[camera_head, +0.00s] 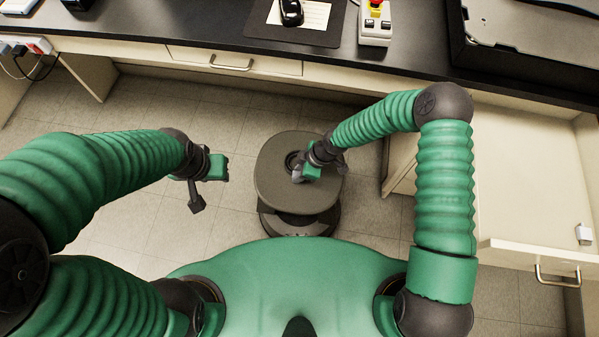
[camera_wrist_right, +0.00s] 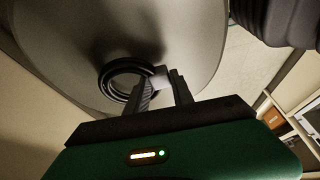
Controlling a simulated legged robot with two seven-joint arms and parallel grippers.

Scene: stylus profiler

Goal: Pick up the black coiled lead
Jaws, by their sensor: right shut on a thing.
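The black coiled lead (camera_head: 291,158) is at the round grey-brown stool seat (camera_head: 272,195) in the head view. In the right wrist view the coil (camera_wrist_right: 108,78) shows as a dark ring with a pale connector piece (camera_wrist_right: 160,80) beside it. My right gripper (camera_head: 299,172) is over the seat; in its wrist view the fingers (camera_wrist_right: 160,88) are closed on the lead at the pale piece. I cannot tell whether the coil touches the seat. My left gripper (camera_head: 197,200) hangs over the floor left of the stool, apart from the lead. Its finger gap does not show clearly.
A dark-topped bench (camera_head: 180,32) runs along the back, with a mouse (camera_head: 291,12) and a control box with a red button (camera_head: 375,30) on it. An open drawer (camera_head: 520,247) at the right holds a small white item (camera_head: 584,234). Floor left of the stool is clear.

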